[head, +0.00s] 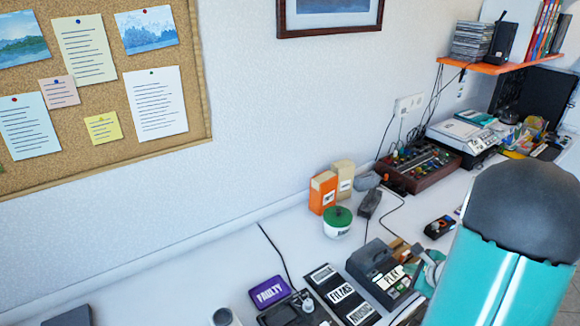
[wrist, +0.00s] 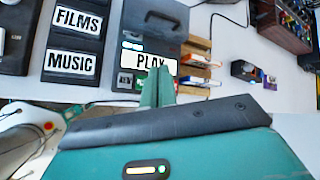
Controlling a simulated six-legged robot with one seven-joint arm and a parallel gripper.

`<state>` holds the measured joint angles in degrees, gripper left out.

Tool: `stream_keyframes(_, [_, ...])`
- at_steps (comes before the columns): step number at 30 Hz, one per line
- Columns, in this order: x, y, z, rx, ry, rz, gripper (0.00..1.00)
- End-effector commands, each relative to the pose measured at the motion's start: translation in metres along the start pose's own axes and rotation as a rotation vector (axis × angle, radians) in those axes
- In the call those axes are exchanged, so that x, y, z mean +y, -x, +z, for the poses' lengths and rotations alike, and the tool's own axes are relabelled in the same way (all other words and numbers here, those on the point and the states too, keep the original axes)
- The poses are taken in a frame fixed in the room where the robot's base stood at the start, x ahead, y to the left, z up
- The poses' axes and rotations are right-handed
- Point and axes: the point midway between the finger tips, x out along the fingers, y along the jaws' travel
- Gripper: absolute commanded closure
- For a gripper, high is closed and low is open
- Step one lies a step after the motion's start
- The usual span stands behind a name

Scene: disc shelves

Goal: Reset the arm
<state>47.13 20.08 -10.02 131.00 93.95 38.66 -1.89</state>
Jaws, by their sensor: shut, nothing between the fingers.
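My gripper (wrist: 158,88) shows in the wrist view as teal fingers pressed together, with nothing between them. From that camera the fingers overlap the lower edge of a dark box labelled PLAY (wrist: 150,50). I cannot tell how far above the table they are. In the head view a large teal link of my arm with a dark rounded cap fills the lower right. It hides much of the table there, and I cannot make out the fingertips clearly.
The white table (head: 180,275) runs along the wall. An orange shelf (head: 490,67) hangs at upper right.

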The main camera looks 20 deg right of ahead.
Motion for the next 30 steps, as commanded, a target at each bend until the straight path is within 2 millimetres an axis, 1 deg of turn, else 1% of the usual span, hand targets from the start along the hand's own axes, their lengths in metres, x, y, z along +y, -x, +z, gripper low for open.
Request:
stream_keyframes(2, [0.0,0.0,0.002,-0.003,0.006,0.002,1.0])
stream_keyframes(5, [0.0,0.002,0.018,-0.023,0.055,0.014,1.0])
stream_keyframes(8, [0.004,0.007,0.054,-0.07,0.171,0.048,1.0])
stream_keyframes(9, [0.007,0.011,0.072,-0.094,0.235,0.067,1.0])
stream_keyframes(11, [0.015,0.018,0.102,-0.134,0.343,0.098,1.0])
stream_keyframes(12, [0.021,0.024,0.121,-0.158,0.419,0.119,1.0])
stream_keyframes(14, [0.031,0.033,0.147,-0.193,0.531,0.15,1.0])
stream_keyframes(15, [0.039,0.039,0.164,-0.216,0.606,0.171,1.0])
stream_keyframes(18, [0.059,0.057,0.2,-0.264,0.793,0.217,1.0])
stream_keyframes(21, [0.08,0.077,0.23,-0.304,0.981,0.26,1.0])
stream_keyframes(24, [0.101,0.098,0.253,-0.333,1.17,0.297,1.0])
stream_keyframes(27, [0.121,0.12,0.27,-0.352,1.358,0.329,1.0])
stream_keyframes(30, [0.139,0.141,0.282,-0.357,1.547,0.352,1.0])
